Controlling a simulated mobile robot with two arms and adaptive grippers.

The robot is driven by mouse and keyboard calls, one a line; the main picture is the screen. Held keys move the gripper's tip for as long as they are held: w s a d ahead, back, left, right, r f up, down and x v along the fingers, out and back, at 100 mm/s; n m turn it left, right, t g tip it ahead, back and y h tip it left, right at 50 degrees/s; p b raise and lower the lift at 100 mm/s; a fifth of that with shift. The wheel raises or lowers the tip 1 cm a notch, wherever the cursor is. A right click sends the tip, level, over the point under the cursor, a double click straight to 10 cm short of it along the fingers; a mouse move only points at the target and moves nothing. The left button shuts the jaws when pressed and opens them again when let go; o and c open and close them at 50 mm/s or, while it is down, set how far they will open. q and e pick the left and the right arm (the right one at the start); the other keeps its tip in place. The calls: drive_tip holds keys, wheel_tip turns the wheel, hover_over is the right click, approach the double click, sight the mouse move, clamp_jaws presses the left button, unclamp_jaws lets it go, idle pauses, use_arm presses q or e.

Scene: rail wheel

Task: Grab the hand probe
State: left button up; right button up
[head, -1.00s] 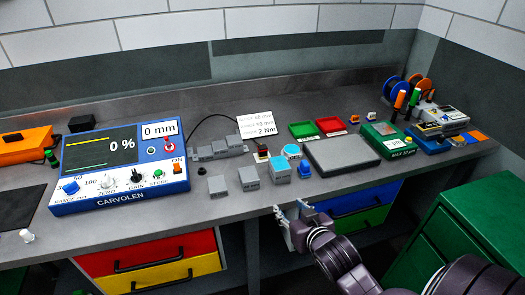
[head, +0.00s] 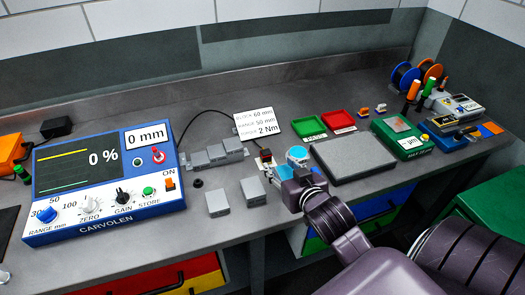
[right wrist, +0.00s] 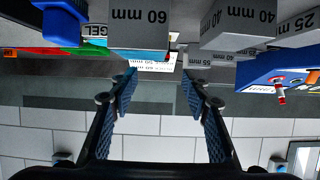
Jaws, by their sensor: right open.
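A small dark piece with a red part (head: 265,157), at the end of a black cable from the blue console, stands in front of the white card; I take it for the hand probe. In the right wrist view something red shows beyond the 60 mm block, too small to name. My right gripper (head: 289,191) is at the bench's front edge, to the right of and nearer than that piece. In the wrist view the gripper (right wrist: 158,92) is open, with nothing between its fingers. My left gripper is not in view.
Grey blocks (head: 253,191) (head: 217,202) stand near the front edge. The 60 mm block (right wrist: 139,25) is close in the wrist view. A blue-lidded gel tub (head: 298,153) and grey plate (head: 353,157) lie right. The blue console (head: 107,222) is left.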

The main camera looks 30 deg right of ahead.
sight(267, 155)
drive_tip(key=shift+w+d, duration=0.1)
drive_tip(key=shift+w, duration=0.35)
drive_tip(key=p+x, duration=0.1)
drive_tip(key=x, duration=0.2)
drive_tip(key=shift+w+f, duration=0.3)
drive_tip(key=shift+w+d+f, duration=0.1)
drive_tip(key=shift+w, duration=0.1)
drive_tip(key=shift+p+x, duration=0.65)
drive_tip(key=shift+x, duration=0.2)
drive_tip(key=x, duration=0.3)
drive_tip(key=shift+f+p, duration=0.1)
drive_tip(key=shift+p, duration=0.2)
drive_tip(key=shift+w+f, duration=0.1)
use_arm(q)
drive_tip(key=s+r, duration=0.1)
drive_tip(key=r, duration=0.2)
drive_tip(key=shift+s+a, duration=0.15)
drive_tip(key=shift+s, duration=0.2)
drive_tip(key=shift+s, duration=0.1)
use_arm(e)
clamp_jaws()
